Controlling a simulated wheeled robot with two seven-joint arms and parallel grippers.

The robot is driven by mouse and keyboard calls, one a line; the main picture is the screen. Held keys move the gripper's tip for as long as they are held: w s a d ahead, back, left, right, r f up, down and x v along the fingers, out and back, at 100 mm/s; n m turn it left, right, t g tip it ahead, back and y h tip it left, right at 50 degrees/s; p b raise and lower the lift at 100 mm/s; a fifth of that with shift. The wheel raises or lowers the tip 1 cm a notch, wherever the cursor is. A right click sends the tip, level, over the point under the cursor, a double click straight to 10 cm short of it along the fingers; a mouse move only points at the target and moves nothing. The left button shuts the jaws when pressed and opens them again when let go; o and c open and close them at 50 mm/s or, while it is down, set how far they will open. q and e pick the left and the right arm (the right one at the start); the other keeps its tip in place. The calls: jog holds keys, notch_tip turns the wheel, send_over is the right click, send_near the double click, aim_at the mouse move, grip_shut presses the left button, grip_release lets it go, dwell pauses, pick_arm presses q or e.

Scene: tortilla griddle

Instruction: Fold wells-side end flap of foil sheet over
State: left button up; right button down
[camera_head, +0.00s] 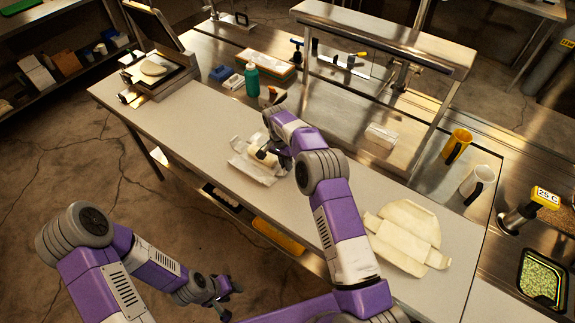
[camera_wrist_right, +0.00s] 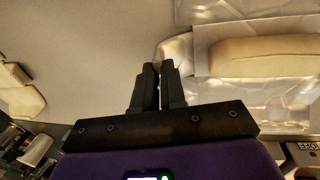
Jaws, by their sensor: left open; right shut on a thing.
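The foil sheet (camera_head: 262,178) lies on the counter near the middle of the head view, crumpled, with a cream rolled tortilla (camera_head: 259,150) on it. In the right wrist view the shiny foil sheet (camera_wrist_right: 225,90) spreads to the right, with the pale roll (camera_wrist_right: 270,54) across it. My right gripper (camera_head: 266,152) is low at the right end of the foil, and the arm partly hides that end. In the wrist view its fingertips (camera_wrist_right: 160,68) are shut at the foil's edge; the pinched part is hidden. My left gripper (camera_head: 224,288) is open and empty, off the counter's front edge.
A green bottle (camera_head: 251,80) stands behind the foil. A press (camera_head: 160,75) is at the left. Counter left of the foil is clear.

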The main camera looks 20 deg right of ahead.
jog(key=shift+a, duration=0.1)
dwell(0.4)
jog(key=c, duration=1.2)
grip_release()
jog(key=shift+w, duration=0.1)
jog(key=shift+w+a+r, duration=0.15)
jog(key=shift+w+r, duration=0.05)
jog(key=shift+r, duration=1.05)
jog(key=shift+w+a+r, duration=0.2)
jog(key=shift+r, duration=1.05)
jog(key=shift+w+a+r, duration=0.15)
jog(key=shift+w+r, duration=0.05)
jog(key=shift+r, duration=1.05)
